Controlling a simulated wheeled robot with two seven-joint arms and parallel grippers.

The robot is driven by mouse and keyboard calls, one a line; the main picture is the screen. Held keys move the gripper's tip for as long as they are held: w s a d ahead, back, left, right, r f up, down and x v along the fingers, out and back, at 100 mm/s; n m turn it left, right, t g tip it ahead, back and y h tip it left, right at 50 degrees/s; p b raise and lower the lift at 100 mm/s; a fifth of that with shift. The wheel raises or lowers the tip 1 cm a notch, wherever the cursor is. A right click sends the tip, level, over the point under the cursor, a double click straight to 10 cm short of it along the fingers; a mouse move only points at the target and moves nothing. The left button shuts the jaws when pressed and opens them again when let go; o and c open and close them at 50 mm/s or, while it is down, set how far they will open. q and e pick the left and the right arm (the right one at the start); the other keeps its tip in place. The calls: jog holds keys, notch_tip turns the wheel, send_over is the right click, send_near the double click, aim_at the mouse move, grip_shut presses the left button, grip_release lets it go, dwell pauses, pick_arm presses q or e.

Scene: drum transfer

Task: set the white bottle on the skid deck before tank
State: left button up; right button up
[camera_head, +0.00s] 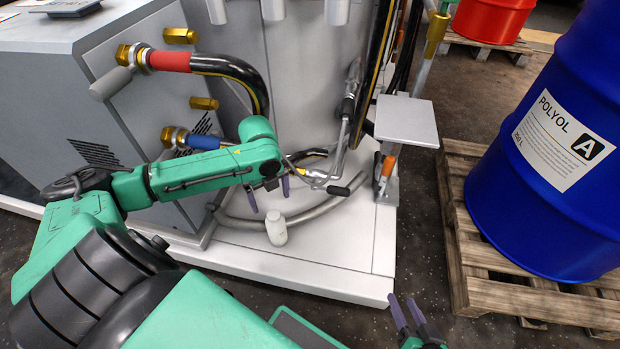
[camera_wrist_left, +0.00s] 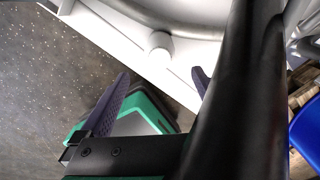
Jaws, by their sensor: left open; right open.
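The white bottle (camera_head: 276,228) stands upright on the white skid deck (camera_head: 345,250), in front of the grey tank (camera_head: 310,75) and just in front of a grey hose. In the left wrist view the bottle (camera_wrist_left: 160,42) shows near the top, beyond the fingertips, on the deck (camera_wrist_left: 130,48). My left gripper (camera_head: 268,194) is open and empty above and behind the bottle in the picture, apart from it. Its fingers (camera_wrist_left: 156,80) are spread in the left wrist view. My right gripper (camera_head: 408,308) is open and empty near the deck's front right corner.
A grey hose (camera_head: 315,213) curves over the deck behind the bottle. A nozzle with a black grip (camera_head: 340,190) and a small grey shelf (camera_head: 406,120) stand to the right. A blue drum (camera_head: 550,160) sits on a wooden pallet (camera_head: 465,250). The deck's front is clear.

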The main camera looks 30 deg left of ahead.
pick_arm(q)
jog(key=d+f+n+t+h, duration=0.2)
jog(key=d+f+n+h, duration=0.15)
jog(key=d+f, duration=0.5)
jog(key=s+d+r+n+t+h, duration=0.1)
jog(key=s+d+n+t, duration=0.1)
jog(key=d+n, duration=0.6)
jog(key=s+d+n+t+h, duration=0.1)
jog(key=s+d+n+t, duration=0.2)
jog(key=d+n, duration=0.6)
jog(key=t, duration=0.2)
jog(key=shift+r+t+h, duration=0.3)
jog(key=shift+r+h, duration=0.05)
